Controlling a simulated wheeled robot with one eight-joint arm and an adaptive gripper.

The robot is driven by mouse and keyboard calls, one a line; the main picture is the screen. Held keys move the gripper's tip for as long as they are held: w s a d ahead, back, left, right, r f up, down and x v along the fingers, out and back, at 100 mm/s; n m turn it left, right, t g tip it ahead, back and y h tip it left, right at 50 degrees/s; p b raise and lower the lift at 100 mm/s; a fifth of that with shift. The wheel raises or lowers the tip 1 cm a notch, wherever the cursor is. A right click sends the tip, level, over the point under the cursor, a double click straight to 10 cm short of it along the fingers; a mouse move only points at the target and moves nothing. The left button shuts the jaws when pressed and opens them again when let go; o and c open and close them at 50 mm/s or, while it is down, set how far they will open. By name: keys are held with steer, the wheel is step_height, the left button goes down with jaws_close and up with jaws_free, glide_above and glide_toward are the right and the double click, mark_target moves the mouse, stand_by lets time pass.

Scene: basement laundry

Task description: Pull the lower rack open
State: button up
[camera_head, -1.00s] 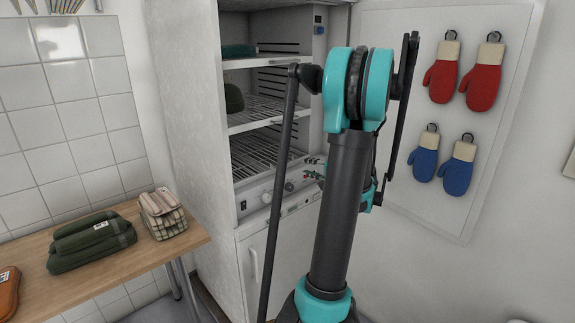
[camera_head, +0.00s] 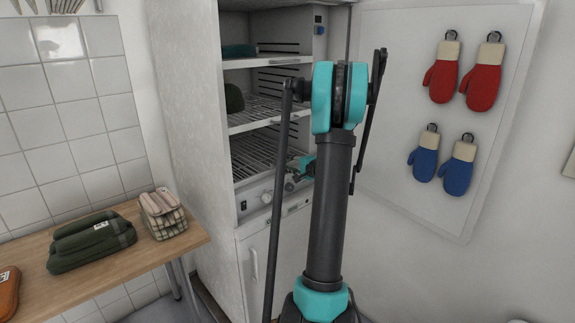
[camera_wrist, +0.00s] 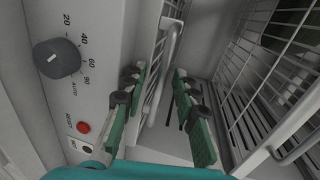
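The lower rack (camera_head: 258,158) is a wire shelf inside the white cabinet, just above the control panel. It sits level and looks pushed in. In the wrist view its front bar (camera_wrist: 168,70) runs between my fingers, with a gap on either side. In the head view my gripper (camera_head: 303,168) is at the right end of the rack's front, partly hidden behind my arm.
Another wire rack (camera_head: 258,118) is above. A wooden table (camera_head: 110,272) with folded cloth bundles stands left. Oven mitts (camera_head: 484,77) hang on the right wall.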

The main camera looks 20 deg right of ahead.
steer(key=shift+c, duration=0.2)
jaws_close()
